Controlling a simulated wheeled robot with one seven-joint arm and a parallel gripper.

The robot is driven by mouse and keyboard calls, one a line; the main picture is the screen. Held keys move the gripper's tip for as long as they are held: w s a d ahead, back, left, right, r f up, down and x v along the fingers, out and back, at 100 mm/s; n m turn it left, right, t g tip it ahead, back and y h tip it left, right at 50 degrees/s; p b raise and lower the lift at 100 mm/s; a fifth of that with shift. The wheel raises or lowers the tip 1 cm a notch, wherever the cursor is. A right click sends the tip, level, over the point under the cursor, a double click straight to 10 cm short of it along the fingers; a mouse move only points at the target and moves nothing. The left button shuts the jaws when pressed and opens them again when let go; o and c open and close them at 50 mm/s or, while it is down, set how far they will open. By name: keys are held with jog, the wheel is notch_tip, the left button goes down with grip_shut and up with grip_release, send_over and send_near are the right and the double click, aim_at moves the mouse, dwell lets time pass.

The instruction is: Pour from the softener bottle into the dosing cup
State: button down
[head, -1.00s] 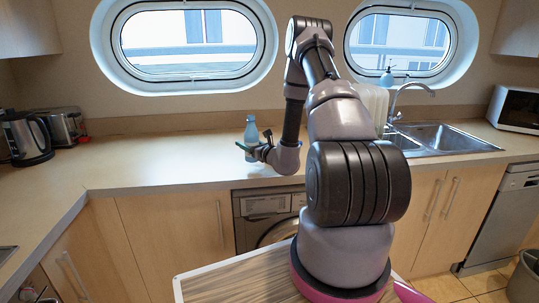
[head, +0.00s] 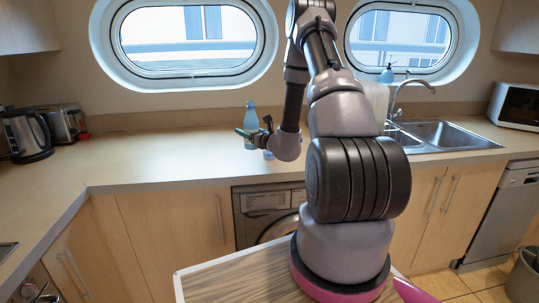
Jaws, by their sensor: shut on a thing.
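The softener bottle (head: 251,117) is pale blue with a narrow neck and stands upright over the counter, left of my arm. My gripper (head: 250,134) is shut on its body and covers part of it. The bottle appears raised a little off the worktop. A small bluish patch (head: 268,154) shows just below and right of the gripper; it may be the dosing cup, but my gripper and wrist hide most of it.
The worktop (head: 165,160) is clear to the left of the bottle. A kettle (head: 27,135) and a toaster (head: 64,122) stand at the far left. The sink (head: 440,135), a soap dispenser (head: 387,75) and a microwave (head: 517,107) are at the right.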

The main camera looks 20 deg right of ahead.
aim_at(248, 144)
notch_tip(248, 144, down, 6)
dwell(0.6)
jog(key=shift+r+m, duration=0.1)
jog(key=shift+m, duration=0.3)
jog(key=m, duration=0.2)
jog(key=shift+s+a+r+m, duration=0.1)
jog(key=shift+a+r+m, duration=0.1)
jog(key=shift+m, duration=0.2)
jog(key=m, duration=0.3)
jog(key=shift+d+f+m, duration=0.1)
jog(key=shift+f+m, duration=0.1)
jog(key=shift+m, duration=0.2)
jog(key=a+m, duration=0.1)
jog(key=m, duration=0.3)
jog(key=shift+s+a+f+t, duration=0.15)
jog(key=shift+a+f+t, duration=0.15)
jog(key=shift+a+f, duration=0.1)
jog(key=shift+s+a+f+m, duration=0.15)
jog(key=shift+a+m, duration=0.1)
jog(key=shift+m, duration=0.45)
jog(key=shift+w+a+f+m, duration=0.1)
jog(key=shift+a+f+m, duration=0.1)
jog(key=shift+m, duration=0.5)
